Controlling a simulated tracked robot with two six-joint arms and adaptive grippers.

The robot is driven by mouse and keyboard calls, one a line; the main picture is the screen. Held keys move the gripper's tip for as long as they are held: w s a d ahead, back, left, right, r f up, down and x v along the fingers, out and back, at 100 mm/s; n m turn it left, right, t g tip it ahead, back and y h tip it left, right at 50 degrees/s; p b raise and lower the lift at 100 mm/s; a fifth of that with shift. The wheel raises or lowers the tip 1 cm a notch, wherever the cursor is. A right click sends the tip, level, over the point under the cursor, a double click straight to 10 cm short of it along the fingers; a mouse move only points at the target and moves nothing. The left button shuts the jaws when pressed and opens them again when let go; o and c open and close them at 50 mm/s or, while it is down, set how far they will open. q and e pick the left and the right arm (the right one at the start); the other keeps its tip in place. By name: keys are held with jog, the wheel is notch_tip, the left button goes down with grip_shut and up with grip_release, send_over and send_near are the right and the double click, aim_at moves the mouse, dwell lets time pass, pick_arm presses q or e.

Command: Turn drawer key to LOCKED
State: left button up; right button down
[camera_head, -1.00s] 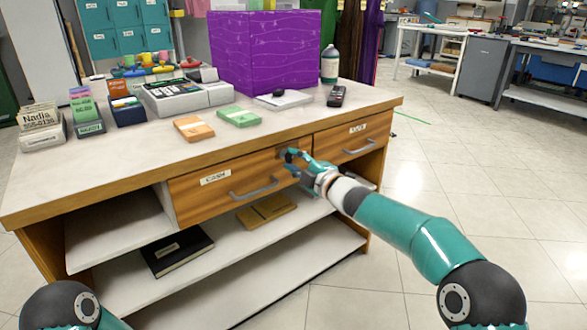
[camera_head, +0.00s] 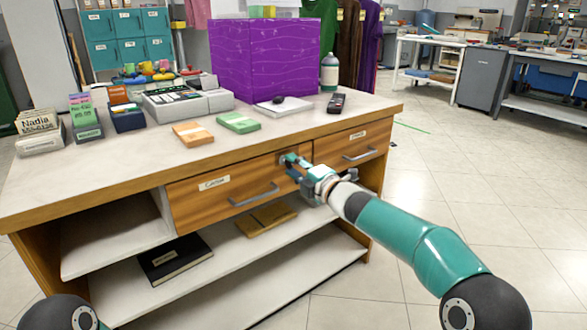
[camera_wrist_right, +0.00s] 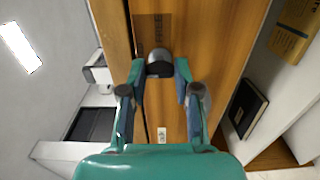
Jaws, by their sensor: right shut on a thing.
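The wooden desk has a left drawer (camera_head: 210,201) with a light label and a grey bar handle; it looks closed. My right gripper (camera_head: 288,160) is at the upper right of this drawer's front, and it hides the key in the head view. In the right wrist view my right gripper (camera_wrist_right: 161,72) has its fingertips around a dark, rounded key head (camera_wrist_right: 160,62) against the wood. A brown plate (camera_wrist_right: 155,30) with dark lettering lies beside it; I cannot tell which way the key is turned. My left gripper is not in view.
The right drawer (camera_head: 340,149) with its own handle is close to my right wrist. Below are open shelves with a black book (camera_head: 175,258) and a brown folder (camera_head: 266,221). A purple box (camera_head: 265,60) stands on the desktop. The floor to the right is clear.

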jog(key=c, duration=0.9)
grip_release()
jog(key=shift+s+a+f, duration=0.1)
jog(key=shift+a+f, duration=0.25)
jog(key=shift+o, duration=0.3)
jog(key=shift+d+r, duration=0.2)
jog(key=shift+d, duration=0.1)
jog(key=v, duration=1.1)
jog(key=shift+s+d, duration=0.15)
jog(key=shift+s, duration=0.2)
jog(key=shift+f, duration=0.1)
